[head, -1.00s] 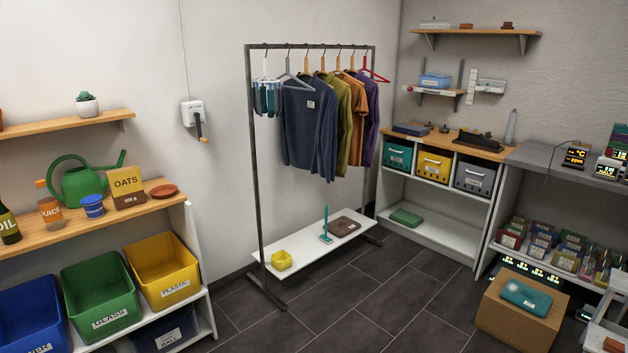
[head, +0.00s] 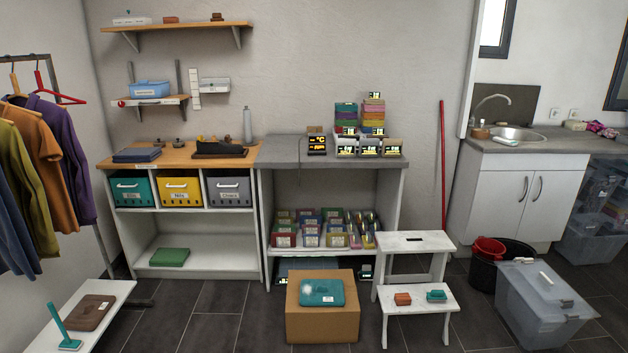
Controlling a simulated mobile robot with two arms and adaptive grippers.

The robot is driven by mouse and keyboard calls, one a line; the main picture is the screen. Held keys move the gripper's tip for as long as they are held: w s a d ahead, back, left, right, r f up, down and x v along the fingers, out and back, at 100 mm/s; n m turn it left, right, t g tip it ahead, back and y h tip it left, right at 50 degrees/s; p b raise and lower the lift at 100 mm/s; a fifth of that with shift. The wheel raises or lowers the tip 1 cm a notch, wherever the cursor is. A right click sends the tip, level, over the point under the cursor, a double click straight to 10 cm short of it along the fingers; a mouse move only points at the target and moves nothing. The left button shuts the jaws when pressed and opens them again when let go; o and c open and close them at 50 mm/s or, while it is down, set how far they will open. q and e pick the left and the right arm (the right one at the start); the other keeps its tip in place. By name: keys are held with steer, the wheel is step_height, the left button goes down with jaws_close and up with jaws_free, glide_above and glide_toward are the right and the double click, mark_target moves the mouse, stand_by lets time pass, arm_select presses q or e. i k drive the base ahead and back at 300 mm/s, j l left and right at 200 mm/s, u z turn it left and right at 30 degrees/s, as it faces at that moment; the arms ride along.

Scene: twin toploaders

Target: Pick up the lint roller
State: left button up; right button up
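No thing in view is plainly recognisable as a lint roller. A teal tool (head: 62,332) with a tilted upright handle and a flat foot stands on the low white rack shelf (head: 112,291) at the bottom left; I cannot tell whether it is the lint roller. A brown folded item (head: 91,312) lies beside it. Neither of my grippers is in view.
A cardboard box (head: 322,322) with a teal item on top stands in front of the grey workbench (head: 335,152). A white step stool (head: 415,300), a black bucket (head: 484,278) and a lidded grey bin (head: 540,305) stand to its right. Dark floor tiles are clear at centre left.

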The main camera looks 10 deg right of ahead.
mark_target(438, 296)
steer(key=i+l+z, duration=0.1)
steer(key=i+z, duration=0.25)
steer(key=i, duration=0.3)
steer(key=i+z, duration=0.35)
steer(key=i, duration=0.25)
steer(key=i+j+z, duration=0.35)
steer(key=i, duration=0.3)
